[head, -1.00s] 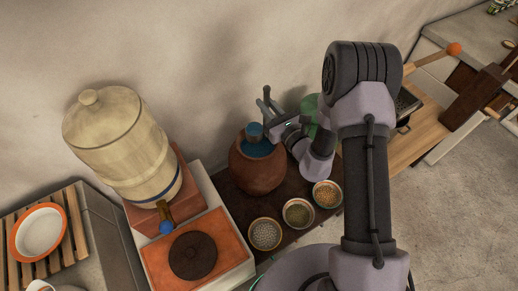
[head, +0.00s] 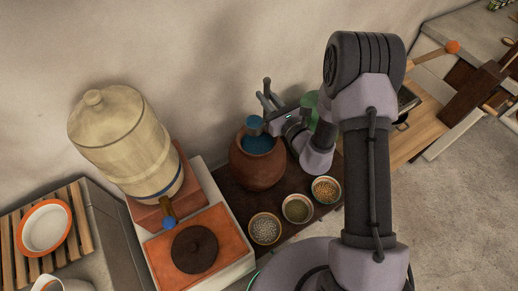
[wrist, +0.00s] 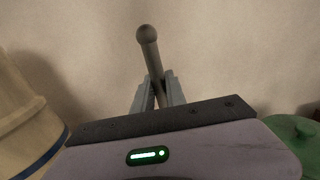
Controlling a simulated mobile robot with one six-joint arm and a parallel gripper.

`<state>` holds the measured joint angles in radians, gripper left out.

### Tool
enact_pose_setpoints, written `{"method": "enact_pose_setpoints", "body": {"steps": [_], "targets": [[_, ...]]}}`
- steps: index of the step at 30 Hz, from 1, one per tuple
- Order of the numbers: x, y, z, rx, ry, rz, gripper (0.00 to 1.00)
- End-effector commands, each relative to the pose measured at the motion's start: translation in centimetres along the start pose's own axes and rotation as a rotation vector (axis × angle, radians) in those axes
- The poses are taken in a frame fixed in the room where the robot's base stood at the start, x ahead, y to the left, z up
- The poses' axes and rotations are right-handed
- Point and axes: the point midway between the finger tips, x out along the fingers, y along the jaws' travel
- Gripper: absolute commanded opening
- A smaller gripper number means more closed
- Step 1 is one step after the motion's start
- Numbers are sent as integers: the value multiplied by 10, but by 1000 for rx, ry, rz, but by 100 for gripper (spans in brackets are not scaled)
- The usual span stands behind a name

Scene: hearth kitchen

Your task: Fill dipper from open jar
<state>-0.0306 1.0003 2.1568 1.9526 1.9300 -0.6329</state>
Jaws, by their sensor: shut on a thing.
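The open jar (head: 257,172) is a round brown clay pot with blue water (head: 258,145) showing in its mouth, in the middle of the head view. The dipper's small blue-grey cup (head: 254,123) appears over the back of the jar's mouth; I cannot tell whether it holds water. My gripper (head: 268,99) is above and behind the jar. In the wrist view my gripper (wrist: 158,92) is shut on the dipper's grey handle (wrist: 151,60), whose ball end points up. The cup is hidden in the wrist view.
Several bowls, one with pale grains (head: 265,229), stand in front of the jar. A large ribbed dispenser (head: 125,140) stands at left, beside an orange block (head: 200,225) with a dark round lid. A green container (head: 310,103) is right behind my arm.

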Motion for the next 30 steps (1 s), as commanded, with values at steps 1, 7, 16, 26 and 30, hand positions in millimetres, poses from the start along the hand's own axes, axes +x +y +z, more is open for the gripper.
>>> {"method": "enact_pose_setpoints", "body": {"steps": [1,7,16,26,30], "targets": [[0,0,0,0,-1,0,0],[0,0,0,0,-1,0,0],[0,0,3,-40,26,0,0],[0,0,1,-108,71,0,0],[0,0,0,-109,72,0,0]]}}
